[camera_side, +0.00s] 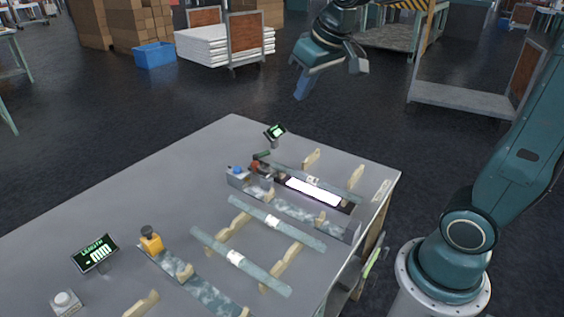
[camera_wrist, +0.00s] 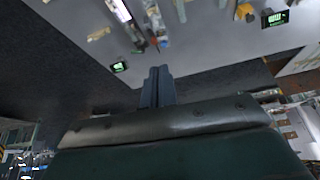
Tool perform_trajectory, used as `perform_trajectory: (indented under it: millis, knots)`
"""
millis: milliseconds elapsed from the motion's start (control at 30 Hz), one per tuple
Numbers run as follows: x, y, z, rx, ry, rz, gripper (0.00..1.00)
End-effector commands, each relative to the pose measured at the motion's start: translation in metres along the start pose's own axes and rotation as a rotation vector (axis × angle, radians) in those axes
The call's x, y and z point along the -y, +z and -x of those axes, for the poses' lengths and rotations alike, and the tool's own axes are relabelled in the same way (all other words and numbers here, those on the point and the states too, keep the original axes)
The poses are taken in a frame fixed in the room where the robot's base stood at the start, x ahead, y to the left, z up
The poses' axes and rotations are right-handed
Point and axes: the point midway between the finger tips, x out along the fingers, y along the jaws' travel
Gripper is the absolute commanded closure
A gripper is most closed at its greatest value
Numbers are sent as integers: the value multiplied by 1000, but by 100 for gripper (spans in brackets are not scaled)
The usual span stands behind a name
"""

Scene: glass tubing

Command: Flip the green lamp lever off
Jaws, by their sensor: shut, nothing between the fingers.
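A small dark green lever handle (camera_side: 262,155) sits at the far side of the grey bench, beside a reddish-brown part. Close by, a long lamp panel (camera_side: 313,192) glows bright white; its bright strip also shows at the top of the wrist view (camera_wrist: 119,10). My gripper (camera_side: 302,88) hangs in the air beyond the bench's far edge, pointing down, well apart from the lever. In the wrist view its fingers (camera_wrist: 158,72) are together and empty. I cannot make out the lever's exact position in the wrist view.
Glass tubes (camera_side: 265,262) lie on wooden supports across the bench (camera_side: 130,190). A small green display (camera_side: 274,131) stands near the far corner, a larger one (camera_side: 95,253) at left. A blue-topped box (camera_side: 238,174) stands by the lever. The air around my gripper is clear.

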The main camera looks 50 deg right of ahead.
Motion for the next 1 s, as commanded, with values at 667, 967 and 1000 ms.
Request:
perform_trajectory:
  millis: [667, 967, 1000]
  knots:
    - [-43, -104, -94, 38, 37, -81, 100]
    - [-69, -136, -149, 53, 51, -116, 100]
    - [-72, -139, -157, 56, 54, -121, 100]
